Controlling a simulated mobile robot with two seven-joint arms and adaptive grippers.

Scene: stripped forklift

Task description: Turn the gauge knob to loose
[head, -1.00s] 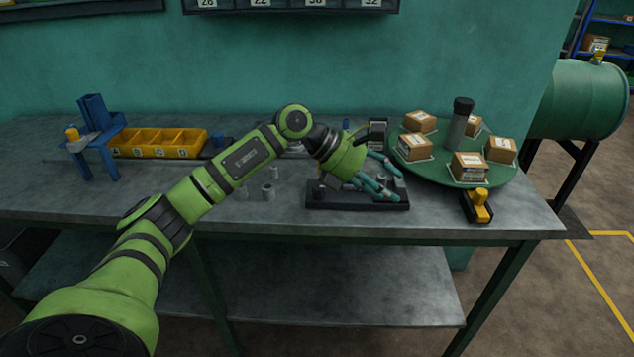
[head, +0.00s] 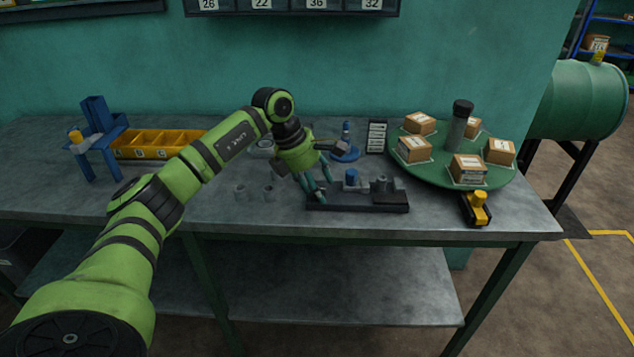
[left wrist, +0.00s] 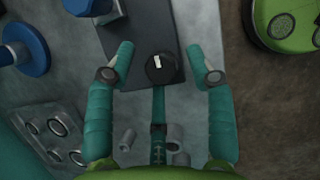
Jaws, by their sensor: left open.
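My left gripper (head: 315,192) is open at the left end of a black base plate (head: 335,207) on the workbench. In the left wrist view, a round black knob with a small white mark (left wrist: 160,68) sits near the end of the dark plate. The open fingertips of the left gripper (left wrist: 160,75) are on either side of it, with a visible gap on each side. In the head view the knob is hidden by the fingers. The plate also carries a blue-topped part (head: 351,178) and a grey part (head: 381,186). My right gripper is not in view.
Short grey cylinders (head: 268,192) stand left of the plate. A blue stand (head: 346,150) is behind it. A green round tray (head: 432,170) with several boxes is to the right, with a black-and-yellow item (head: 477,208) in front. A yellow bin (head: 150,155) is at the left.

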